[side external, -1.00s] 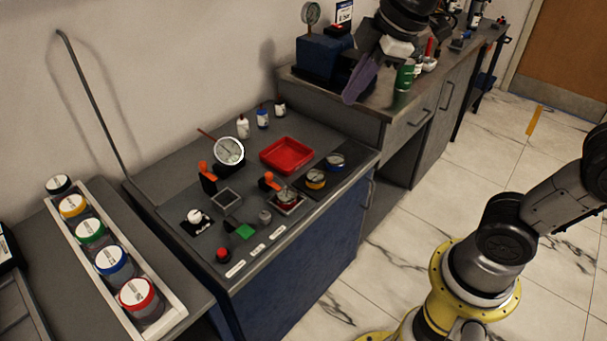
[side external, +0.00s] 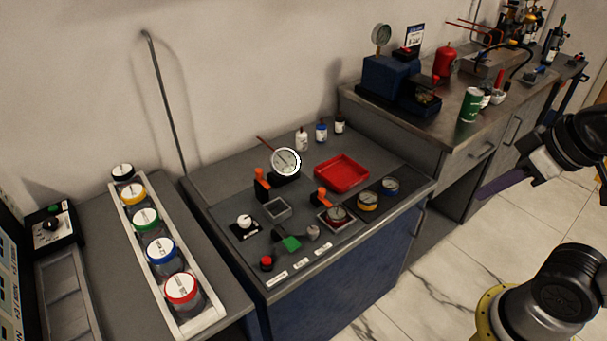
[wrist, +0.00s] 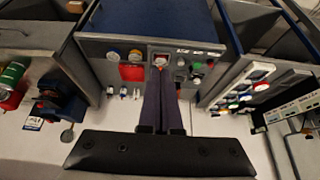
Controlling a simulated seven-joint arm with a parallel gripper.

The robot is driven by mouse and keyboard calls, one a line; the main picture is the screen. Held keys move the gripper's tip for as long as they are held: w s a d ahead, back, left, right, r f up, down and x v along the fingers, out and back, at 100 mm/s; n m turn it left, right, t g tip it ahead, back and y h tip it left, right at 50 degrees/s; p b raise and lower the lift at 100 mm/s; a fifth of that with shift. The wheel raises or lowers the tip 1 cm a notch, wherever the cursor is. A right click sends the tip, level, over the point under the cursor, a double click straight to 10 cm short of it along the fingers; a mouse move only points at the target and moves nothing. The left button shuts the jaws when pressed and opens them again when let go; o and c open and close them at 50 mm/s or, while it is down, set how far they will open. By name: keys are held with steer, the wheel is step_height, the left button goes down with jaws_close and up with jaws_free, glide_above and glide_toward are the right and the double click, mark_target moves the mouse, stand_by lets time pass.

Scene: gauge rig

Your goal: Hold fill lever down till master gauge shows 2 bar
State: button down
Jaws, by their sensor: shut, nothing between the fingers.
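A round white-faced gauge (side external: 286,161) stands tilted at the back of the middle bench; its reading is too small to make out. Two orange-handled levers stand on the panel, one (side external: 262,182) left of the gauge and one (side external: 322,197) nearer a small dial in a square frame (side external: 337,214). I cannot tell which is the fill lever. My gripper (side external: 482,194) has long purple fingers, shut and empty, in the air right of the bench and apart from both levers. In the wrist view, the shut fingers (wrist: 160,76) overlap the panel and hide part of it.
A red tray (side external: 342,173) and two round dials (side external: 368,200) sit on the bench's right side. A white rack (side external: 207,315) of jars stands left. The higher right bench holds a green can (side external: 470,105).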

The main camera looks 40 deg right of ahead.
stand_by(0.8)
steer(key=w+a+r+n+g, duration=0.1)
steer(key=w+a+r+n, duration=0.15)
steer(key=w+n, duration=0.5)
steer(key=w+a+r+n, duration=0.2)
steer(key=w+r+n, duration=0.25)
steer(key=w, duration=0.65)
steer(key=w+a+f+n+g, duration=0.3)
steer(key=w+a+f+n, duration=0.2)
steer(key=w+a+f, duration=0.4)
steer(key=w+a+f+n+g, duration=0.1)
steer(key=a+f, duration=0.3)
steer(key=f, duration=0.6)
steer(key=shift+w+f+g, duration=0.25)
steer(key=shift+w+g, duration=0.05)
steer(key=shift+w, duration=0.35)
